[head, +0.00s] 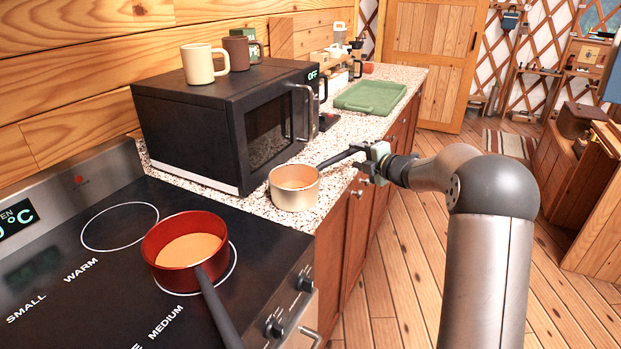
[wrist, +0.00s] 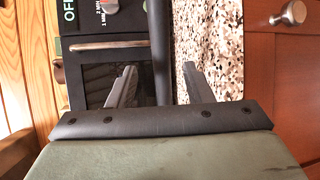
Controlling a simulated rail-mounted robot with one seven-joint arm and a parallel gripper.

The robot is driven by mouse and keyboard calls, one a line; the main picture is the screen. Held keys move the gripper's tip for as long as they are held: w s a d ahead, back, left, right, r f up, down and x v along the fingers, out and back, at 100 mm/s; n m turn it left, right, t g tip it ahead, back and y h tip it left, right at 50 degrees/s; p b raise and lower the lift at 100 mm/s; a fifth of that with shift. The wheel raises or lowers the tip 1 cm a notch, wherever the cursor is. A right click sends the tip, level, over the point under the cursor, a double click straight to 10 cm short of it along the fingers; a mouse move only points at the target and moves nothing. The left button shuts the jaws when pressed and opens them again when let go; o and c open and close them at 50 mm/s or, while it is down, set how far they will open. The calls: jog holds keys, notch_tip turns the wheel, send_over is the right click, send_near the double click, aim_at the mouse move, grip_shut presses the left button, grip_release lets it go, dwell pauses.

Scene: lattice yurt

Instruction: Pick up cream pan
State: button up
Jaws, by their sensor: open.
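The cream pan (head: 294,193) stands upright on the speckled counter, in front of the microwave and close to the counter's front edge. Its dark handle points up and right in the head view, toward my gripper (head: 363,161). In the wrist view my gripper (wrist: 159,69) is open, with its two fingers apart. The dark handle (wrist: 160,40) runs between the fingers, with a gap on both sides. The pan's bowl is not visible in the wrist view.
A black microwave (head: 190,130) with mugs on top stands behind the pan. A red pan (head: 163,256) sits on the stovetop (head: 75,275) at left. A green tray (head: 370,96) lies farther along the counter (head: 338,188). Wooden cabinets (head: 360,235) drop below the counter edge.

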aim_at(350, 154)
jog(key=p+x, duration=0.1)
jog(key=x, duration=0.4)
jog(key=shift+f, duration=0.2)
jog(key=shift+r, duration=0.1)
grip_shut()
